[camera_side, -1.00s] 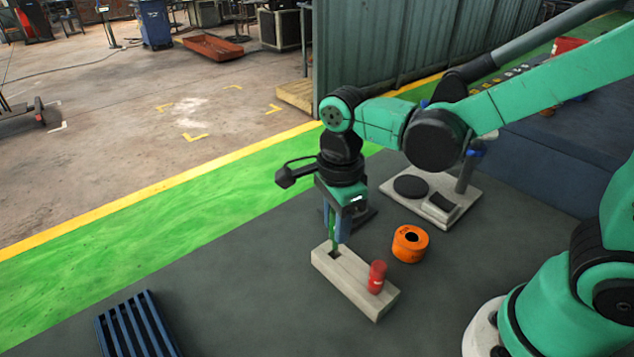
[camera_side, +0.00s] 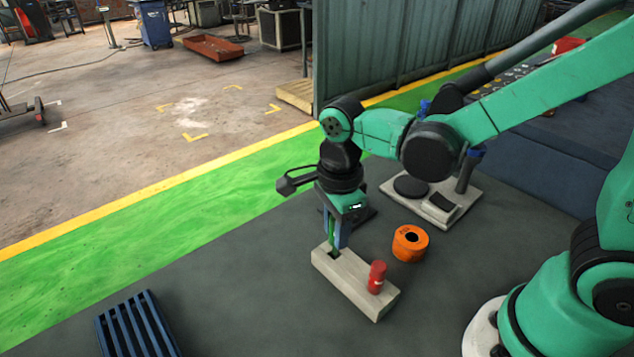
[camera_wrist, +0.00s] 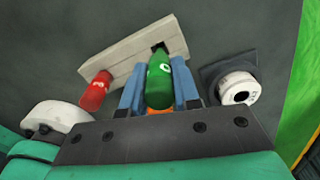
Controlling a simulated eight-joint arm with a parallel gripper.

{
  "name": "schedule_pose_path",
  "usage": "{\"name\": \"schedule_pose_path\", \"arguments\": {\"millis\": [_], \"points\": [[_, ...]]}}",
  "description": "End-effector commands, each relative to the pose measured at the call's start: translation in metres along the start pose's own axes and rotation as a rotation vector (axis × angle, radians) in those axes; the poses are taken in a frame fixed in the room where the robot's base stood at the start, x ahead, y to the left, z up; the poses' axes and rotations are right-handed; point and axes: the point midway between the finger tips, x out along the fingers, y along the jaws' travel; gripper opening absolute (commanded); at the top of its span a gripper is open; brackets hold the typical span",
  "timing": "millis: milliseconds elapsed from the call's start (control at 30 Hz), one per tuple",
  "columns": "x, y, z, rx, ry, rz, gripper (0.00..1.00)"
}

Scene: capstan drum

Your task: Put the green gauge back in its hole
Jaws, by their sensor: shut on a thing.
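My gripper (camera_side: 337,236) is shut on the green gauge (camera_wrist: 160,80), which hangs upright between the blue fingers. In the side view the gauge (camera_side: 331,232) is a thin green strip, partly hidden by a finger. A pale block (camera_side: 345,275) lies below. Its dark square hole (camera_side: 333,254) is right under the gauge's lower end, and it also shows in the wrist view (camera_wrist: 157,47), just past the gauge's tip. I cannot tell whether the tip has entered the hole. A red gauge (camera_side: 377,277) stands in the block's other end.
An orange ring-shaped part (camera_side: 410,243) stands right of the block. Behind it is a pale base (camera_side: 455,212) with a dark disc and post. A blue slatted rack (camera_side: 137,325) lies at front left. A white cylinder (camera_wrist: 239,90) on a dark plate shows in the wrist view.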

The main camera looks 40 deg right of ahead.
Motion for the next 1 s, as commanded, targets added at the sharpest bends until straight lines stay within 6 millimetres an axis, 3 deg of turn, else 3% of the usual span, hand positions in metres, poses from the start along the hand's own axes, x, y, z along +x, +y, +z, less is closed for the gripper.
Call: {"name": "schedule_pose_path", "arguments": {"millis": [1000], "points": [[0.012,0.0,0.0,0.0,0.0,0.0,0.0]]}}
